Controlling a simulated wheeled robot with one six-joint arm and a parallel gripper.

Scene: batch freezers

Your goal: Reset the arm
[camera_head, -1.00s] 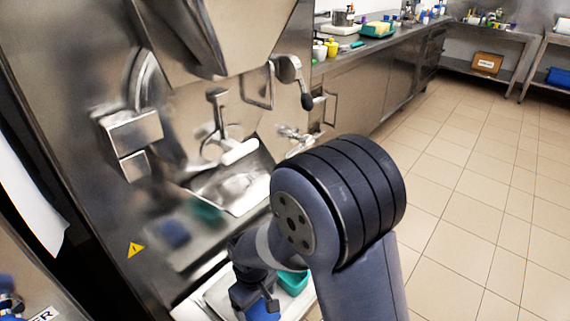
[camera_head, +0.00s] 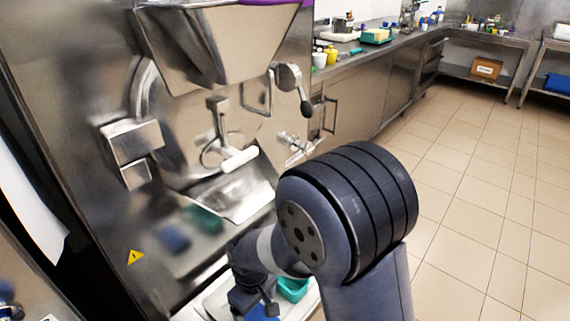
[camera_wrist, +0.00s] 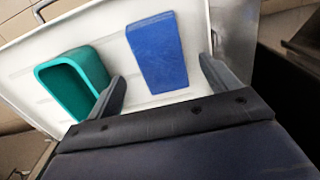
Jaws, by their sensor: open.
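A teal container (camera_wrist: 72,86) is on the tray to the left, close beside the left finger. In the head view my arm is folded low in front of the machine, and the gripper end (camera_head: 252,296) is partly hidden by my arm. The teal container also shows there (camera_head: 293,289).
A steel batch freezer (camera_head: 90,90) with a hopper, a black-knobbed lever (camera_head: 305,105) and a white-handled door (camera_head: 238,160) stands close on the left. A counter (camera_head: 360,70) with containers runs behind it. Open tiled floor (camera_head: 480,210) lies to the right.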

